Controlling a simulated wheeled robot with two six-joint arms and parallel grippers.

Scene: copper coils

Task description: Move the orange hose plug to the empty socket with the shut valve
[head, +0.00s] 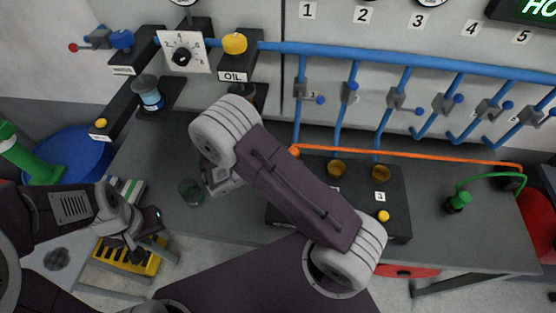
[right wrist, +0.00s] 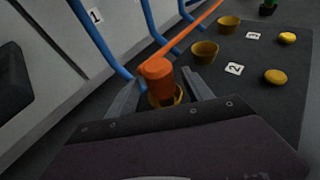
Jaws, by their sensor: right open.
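The orange hose plug (right wrist: 158,74) stands in or just above a brass socket (right wrist: 166,98) in the right wrist view. My right gripper (right wrist: 161,80) is open, with a finger on each side of the plug. Two empty brass sockets (head: 336,169) (head: 381,171) show on the dark panel (head: 398,232). Several valves, such as this one (head: 349,92), sit on blue pipes; I cannot tell which is shut. My left gripper (head: 136,252) hangs at lower left, its jaws unclear.
A green plug (head: 458,201) with a green hose stands right of the panel. Yellow buttons (head: 383,216) stick up from the panel. A glass (head: 191,191) stands on the grey bench (head: 440,245). Blue pipes rise close behind the sockets.

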